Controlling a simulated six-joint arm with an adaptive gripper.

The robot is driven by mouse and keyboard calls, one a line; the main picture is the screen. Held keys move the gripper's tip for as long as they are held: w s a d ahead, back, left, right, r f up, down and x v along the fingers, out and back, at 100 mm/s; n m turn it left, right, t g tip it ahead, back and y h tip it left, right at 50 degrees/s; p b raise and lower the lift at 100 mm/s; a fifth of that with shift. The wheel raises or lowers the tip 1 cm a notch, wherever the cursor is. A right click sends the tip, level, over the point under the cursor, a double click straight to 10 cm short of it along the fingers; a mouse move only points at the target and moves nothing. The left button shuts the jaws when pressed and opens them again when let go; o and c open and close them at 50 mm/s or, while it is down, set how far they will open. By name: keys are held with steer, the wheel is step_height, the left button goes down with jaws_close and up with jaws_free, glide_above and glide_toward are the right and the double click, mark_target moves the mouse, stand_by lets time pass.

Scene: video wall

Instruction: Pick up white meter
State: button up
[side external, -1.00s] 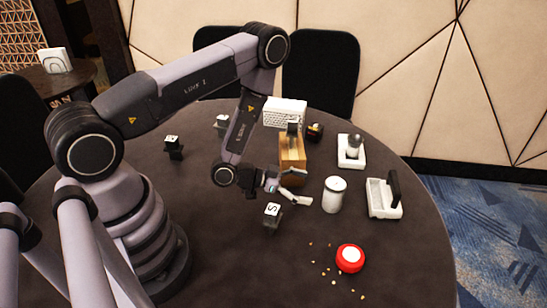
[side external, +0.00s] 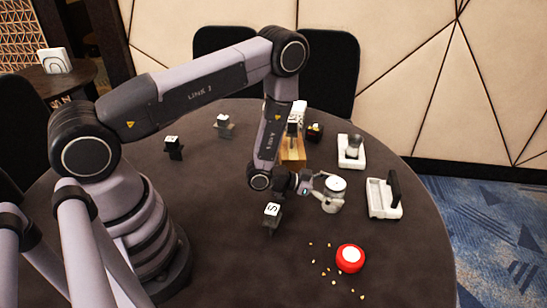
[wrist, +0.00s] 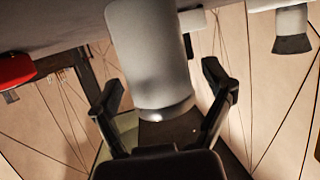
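No thing in view is labelled a meter. A white cylinder with a pale round top (side external: 335,185) stands upright on the dark round table, right of the wooden block. My gripper (side external: 327,198) is at it, with its fingers around its side. In the wrist view, the white cylinder (wrist: 150,50) appears large, between the two dark fingers of my gripper (wrist: 161,82). The fingers are spread, one on each side, with a small gap showing beside each. The cylinder's lower side is partly hidden by my gripper in the side view.
A white tray with a black upright part (side external: 384,205) stands to the right. A white holder (side external: 351,158) bears a grey-white item behind. A red round object (side external: 350,258) lies in front, near scattered small bits. A white-topped black block (side external: 272,214) stands left of my gripper.

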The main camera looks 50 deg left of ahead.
steer(key=c, duration=1.1)
